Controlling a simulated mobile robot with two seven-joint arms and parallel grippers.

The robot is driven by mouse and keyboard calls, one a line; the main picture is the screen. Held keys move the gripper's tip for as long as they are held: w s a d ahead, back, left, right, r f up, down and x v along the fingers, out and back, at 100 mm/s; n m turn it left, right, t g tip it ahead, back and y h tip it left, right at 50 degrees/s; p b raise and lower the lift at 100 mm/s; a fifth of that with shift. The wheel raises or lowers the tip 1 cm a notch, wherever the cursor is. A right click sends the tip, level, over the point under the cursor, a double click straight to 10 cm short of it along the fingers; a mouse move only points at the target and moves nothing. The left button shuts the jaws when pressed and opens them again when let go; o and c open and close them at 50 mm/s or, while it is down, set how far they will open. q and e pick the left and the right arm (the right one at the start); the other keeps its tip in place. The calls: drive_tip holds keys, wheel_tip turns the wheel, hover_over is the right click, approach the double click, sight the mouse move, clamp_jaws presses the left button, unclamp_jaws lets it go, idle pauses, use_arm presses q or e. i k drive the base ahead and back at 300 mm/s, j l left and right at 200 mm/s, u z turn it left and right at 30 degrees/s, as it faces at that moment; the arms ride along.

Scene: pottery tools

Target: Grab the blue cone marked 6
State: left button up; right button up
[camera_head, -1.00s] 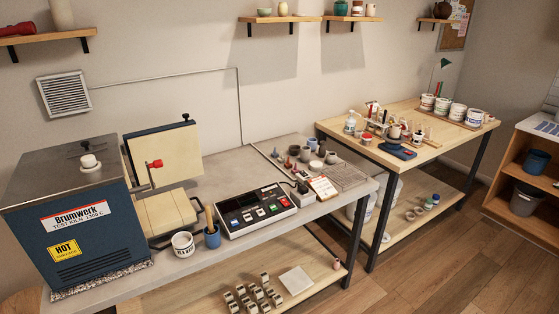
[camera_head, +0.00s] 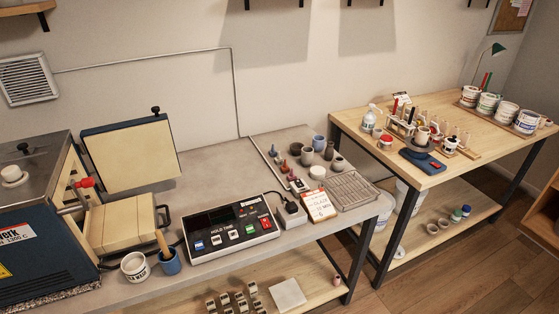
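A row of small cone-shaped pieces (camera_head: 284,166) stands on the grey worktop (camera_head: 225,164), left of the grey and white cups. Most of them look reddish or dark. Neither of my grippers is in view.
A blue mug (camera_head: 169,261), a white tub (camera_head: 135,267) and the kiln (camera_head: 35,225) are at left. A wooden table (camera_head: 440,175) with glaze tubs (camera_head: 487,103) stands at right.

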sight(273, 153)
drive_tip(key=i+l+u, duration=0.15)
drive_tip(key=i+l, duration=0.25)
drive_tip(key=i, duration=0.2)
drive_tip(key=i+l+u, duration=0.2)
drive_tip(key=i+l, duration=0.25)
drive_tip(key=i, duration=0.1)
